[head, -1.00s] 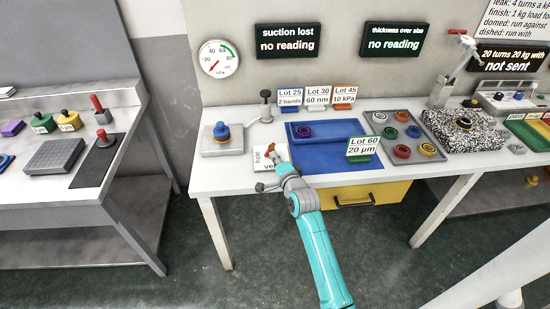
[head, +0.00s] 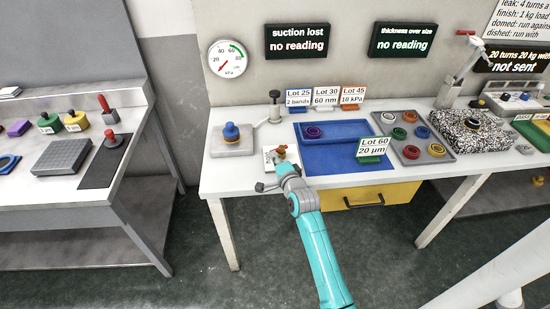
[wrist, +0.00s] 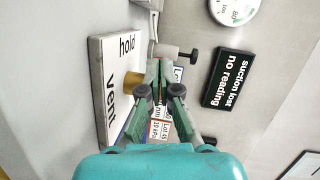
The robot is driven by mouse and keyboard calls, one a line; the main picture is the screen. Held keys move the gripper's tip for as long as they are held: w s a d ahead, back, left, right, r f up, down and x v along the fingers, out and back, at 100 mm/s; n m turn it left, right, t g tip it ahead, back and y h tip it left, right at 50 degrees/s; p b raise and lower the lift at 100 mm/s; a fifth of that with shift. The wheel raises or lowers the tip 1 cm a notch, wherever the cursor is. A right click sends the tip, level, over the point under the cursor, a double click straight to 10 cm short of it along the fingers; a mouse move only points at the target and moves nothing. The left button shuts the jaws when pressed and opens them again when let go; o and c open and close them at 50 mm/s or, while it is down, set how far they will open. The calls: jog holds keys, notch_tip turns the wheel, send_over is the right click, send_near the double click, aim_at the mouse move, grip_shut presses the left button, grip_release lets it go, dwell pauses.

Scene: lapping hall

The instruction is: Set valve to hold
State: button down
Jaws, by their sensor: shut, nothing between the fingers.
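The valve is a white plate (head: 268,158) on the front left of the bench, with a brass and red handle (head: 280,152). In the wrist view the plate (wrist: 98,45) reads "hold" at one end and "vent" at the other, with a brass hub (wrist: 133,84) beside the fingers. My gripper (head: 282,164) is at the valve, and its fingers (wrist: 160,72) are shut and empty, close to the hub. They hide part of the handle, so its exact direction and any contact are unclear.
A round gauge (head: 228,58) has its needle low at the left. A "suction lost, no reading" sign (head: 297,41) hangs beside it. A blue-knobbed block (head: 232,139), a black-knobbed post (head: 275,107), a blue mat (head: 340,158) and a green Lot 60 sign (head: 372,149) surround the valve.

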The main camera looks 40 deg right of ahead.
jog(key=shift+w+a, duration=0.25)
jog(key=shift+w, duration=0.75)
jog(key=shift+r, duration=0.1)
